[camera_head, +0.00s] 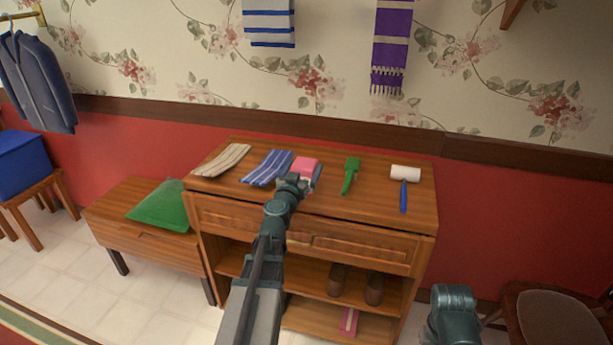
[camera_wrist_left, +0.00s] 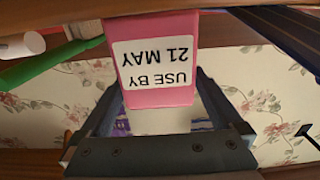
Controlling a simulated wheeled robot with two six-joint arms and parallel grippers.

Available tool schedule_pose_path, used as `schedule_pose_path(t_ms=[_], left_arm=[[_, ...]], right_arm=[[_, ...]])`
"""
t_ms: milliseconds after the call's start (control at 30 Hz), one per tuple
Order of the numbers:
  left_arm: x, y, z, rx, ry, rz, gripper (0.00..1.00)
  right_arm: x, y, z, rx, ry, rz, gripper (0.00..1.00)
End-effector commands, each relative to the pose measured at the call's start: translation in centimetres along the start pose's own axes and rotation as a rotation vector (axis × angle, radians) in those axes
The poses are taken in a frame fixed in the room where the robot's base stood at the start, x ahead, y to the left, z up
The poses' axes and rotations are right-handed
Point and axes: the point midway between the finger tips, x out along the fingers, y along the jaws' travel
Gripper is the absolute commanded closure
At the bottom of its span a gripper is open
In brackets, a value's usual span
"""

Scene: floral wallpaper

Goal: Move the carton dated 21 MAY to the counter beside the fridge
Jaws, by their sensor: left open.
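The pink carton (camera_head: 306,164) stands on the wooden cabinet top, just beyond my left gripper (camera_head: 299,182). In the left wrist view the carton (camera_wrist_left: 150,85) appears upside down, with a white label reading USE BY 21 MAY. My left gripper (camera_wrist_left: 160,105) is open, its two fingers spread to either side of the carton's near end. I cannot tell whether they touch it. My left arm hides part of the cabinet front. My right gripper is not in view; only part of my right arm shows at the lower right. No fridge or counter beside one can be made out.
A low table (camera_head: 150,246) with a green cushion (camera_head: 160,207) stands left. A chair (camera_head: 550,318) stands right.

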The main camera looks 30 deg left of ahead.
Motion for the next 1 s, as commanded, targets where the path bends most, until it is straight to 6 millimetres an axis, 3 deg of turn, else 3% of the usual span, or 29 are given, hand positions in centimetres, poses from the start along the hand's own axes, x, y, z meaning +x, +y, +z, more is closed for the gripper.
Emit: schedule_pose_path(t_ms=[233, 500, 1000], left_arm=[[2.9, -0.8, 0.4, 0.000, 0.000, -0.008, 0.00], [3.0, -0.8, 0.4, 0.000, 0.000, -0.008, 0.00], [3.0, -0.8, 0.3, 0.000, 0.000, -0.008, 0.90]], right_arm=[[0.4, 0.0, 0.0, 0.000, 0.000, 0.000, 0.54], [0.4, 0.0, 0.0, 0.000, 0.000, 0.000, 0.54], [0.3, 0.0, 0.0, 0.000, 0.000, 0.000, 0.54]])
